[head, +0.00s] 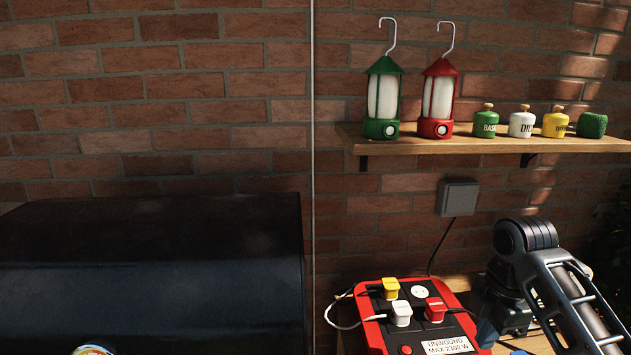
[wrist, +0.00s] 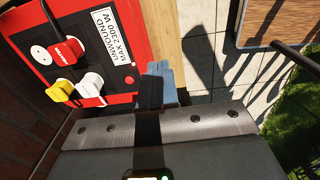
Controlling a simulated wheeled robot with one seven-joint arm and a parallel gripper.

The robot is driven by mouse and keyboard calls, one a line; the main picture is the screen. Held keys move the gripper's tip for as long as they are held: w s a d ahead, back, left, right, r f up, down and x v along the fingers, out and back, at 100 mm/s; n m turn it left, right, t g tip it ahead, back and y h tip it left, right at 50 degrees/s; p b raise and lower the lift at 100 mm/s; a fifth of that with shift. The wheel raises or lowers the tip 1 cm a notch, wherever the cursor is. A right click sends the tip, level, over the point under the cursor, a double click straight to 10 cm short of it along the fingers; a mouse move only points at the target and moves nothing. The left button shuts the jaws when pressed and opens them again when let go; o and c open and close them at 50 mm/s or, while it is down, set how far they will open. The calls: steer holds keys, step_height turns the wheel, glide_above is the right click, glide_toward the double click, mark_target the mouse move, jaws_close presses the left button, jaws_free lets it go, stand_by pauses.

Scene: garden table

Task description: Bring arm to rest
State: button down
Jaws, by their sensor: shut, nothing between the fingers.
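The fingers point over the edge of a wooden table, beside the red power box.
A red power box (head: 374,335) with yellow, white and red plugs stands close to my arm. A black grill lid (head: 150,265) fills the lower left. A wall shelf (head: 480,145) holds a green lantern (head: 382,95), a red lantern (head: 438,95) and several jars.

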steer(key=s+a+f+m+t+y, duration=0.1)
steer(key=s+a+f+m+t, duration=0.1)
steer(key=a+f, duration=0.4)
steer(key=s+a+f+m+t+y, duration=0.2)
steer(key=s+a+f, duration=0.15)
steer(key=a, duration=0.35)
steer(key=s+a+f+m+t, duration=0.45)
steer(key=s+a+m, duration=0.25)
steer(key=s, duration=0.4)
steer(key=s+d+r+m+t+h+b, duration=0.1)
steer(key=s+d+r+m+t, duration=0.15)
steer(key=s, duration=0.65)
steer(key=s+d+r+m+t+h, duration=0.15)
steer(key=s+m, duration=0.25)
steer(key=s, duration=0.5)
steer(key=s+d+r+t, duration=0.1)
steer(key=s+d+r, duration=0.2)
steer(key=s+r, duration=0.2)
steer(key=s+d+r+m+t, duration=0.1)
steer(key=s+d+r, duration=0.2)
steer(key=s+r, duration=0.3)
step_height(320, 180, up, 2)
steer(key=shift+d+r+h, duration=0.25)
steer(key=shift+h, duration=0.1)
steer(key=shift+f, duration=0.1)
